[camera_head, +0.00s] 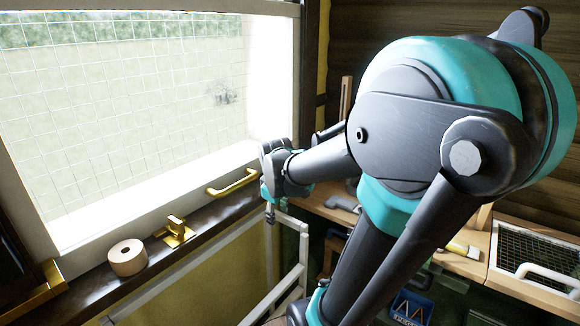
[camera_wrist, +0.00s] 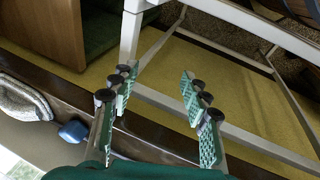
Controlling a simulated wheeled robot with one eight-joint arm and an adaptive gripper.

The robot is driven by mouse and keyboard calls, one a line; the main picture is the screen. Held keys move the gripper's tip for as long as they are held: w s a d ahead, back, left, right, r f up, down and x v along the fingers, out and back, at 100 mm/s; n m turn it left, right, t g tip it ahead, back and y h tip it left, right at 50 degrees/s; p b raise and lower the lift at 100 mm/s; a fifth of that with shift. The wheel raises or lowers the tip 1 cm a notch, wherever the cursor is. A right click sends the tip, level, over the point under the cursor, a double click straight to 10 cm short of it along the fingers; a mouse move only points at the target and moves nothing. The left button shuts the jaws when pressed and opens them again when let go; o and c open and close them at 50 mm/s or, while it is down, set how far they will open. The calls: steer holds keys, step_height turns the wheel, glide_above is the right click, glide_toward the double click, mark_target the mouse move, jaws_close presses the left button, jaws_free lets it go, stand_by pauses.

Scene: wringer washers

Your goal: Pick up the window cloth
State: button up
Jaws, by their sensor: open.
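In the wrist view, a crumpled grey-white piece (camera_wrist: 22,98) lies at the left edge, on or beside the window ledge; it looks like the window cloth, but I cannot be sure. The frame edge cuts part of it off. I cannot make out a cloth in the head view. My gripper (camera_wrist: 157,80) is open, with nothing between its fingers. It points down over the dark sill and a pale frame, with the cloth-like piece off to its left. In the head view my gripper (camera_head: 268,203) is small and partly hidden beside the window.
A small blue object (camera_wrist: 73,131) lies beside the cloth-like piece. On the sill (camera_head: 90,289) are a tape roll (camera_head: 127,258), a brass latch (camera_head: 175,232) and a brass handle (camera_head: 232,183). A white metal frame (camera_head: 293,275) stands below. A cluttered bench (camera_head: 465,262) is at right.

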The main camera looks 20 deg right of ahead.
steer(key=w+d+r+n+g+h, duration=0.1)
steer(key=w+d+r+n, duration=0.1)
steer(key=w+r+n, duration=0.8)
steer(key=w+d+r+n+h, duration=0.1)
steer(key=w+d+r+n, duration=0.2)
steer(key=w+r+n, duration=0.75)
steer(key=d+f+m, duration=0.1)
steer(key=f, duration=0.1)
steer(key=s+d+f+m, duration=0.1)
steer(key=f, duration=0.2)
steer(key=d+f+m, duration=0.1)
steer(key=f, duration=0.1)
steer(key=shift+s+d+f+m+h, duration=0.2)
steer(key=shift+f+m+h, duration=0.1)
steer(key=shift+f+m, duration=0.05)
steer(key=shift+a+x, duration=0.15)
steer(key=shift+x, duration=1.2)
steer(key=shift+a+x, duration=0.1)
steer(key=shift+x, duration=1.2)
steer(key=shift+f, duration=0.1)
jaws_close()
